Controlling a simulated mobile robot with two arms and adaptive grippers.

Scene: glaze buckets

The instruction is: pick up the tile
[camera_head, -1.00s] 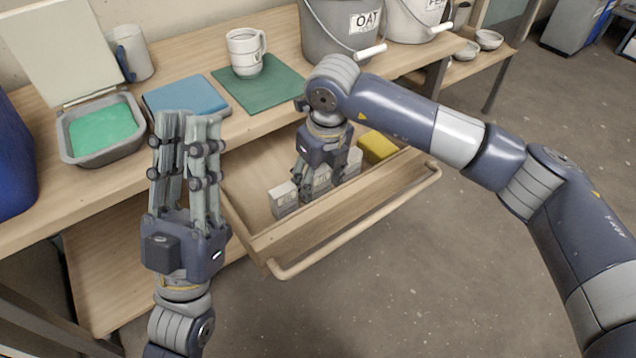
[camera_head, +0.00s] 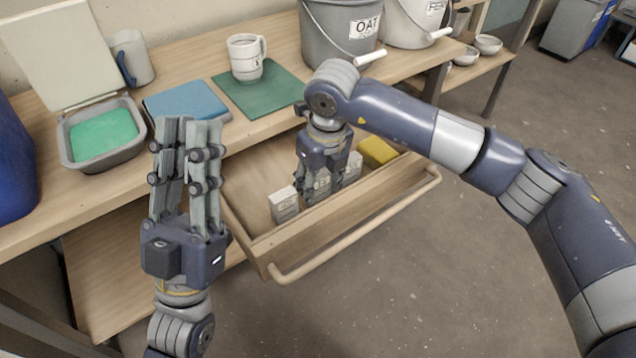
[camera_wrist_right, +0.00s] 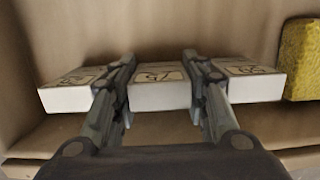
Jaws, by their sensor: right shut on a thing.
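Several pale box-like tiles with dark markings stand in a row in the open drawer (camera_head: 255,180). My right gripper (camera_head: 322,190) reaches down into the drawer, shut on the middle tile (camera_wrist_right: 157,88), with one finger on each side in the right wrist view. In the head view the fingers partly hide that tile. Another tile (camera_head: 284,205) stands to its left and one (camera_head: 354,166) to its right. My left gripper (camera_head: 188,122) points up in front of the bench, with nothing seen between its fingers; its opening is unclear from this angle.
A yellow block (camera_head: 377,151) lies at the drawer's right end. The drawer's front wall and handle (camera_head: 360,225) are close by. On the bench are a mug (camera_head: 246,60), green mat (camera_head: 265,92), blue block (camera_head: 187,100), green-filled tray (camera_head: 102,137) and buckets (camera_head: 340,30).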

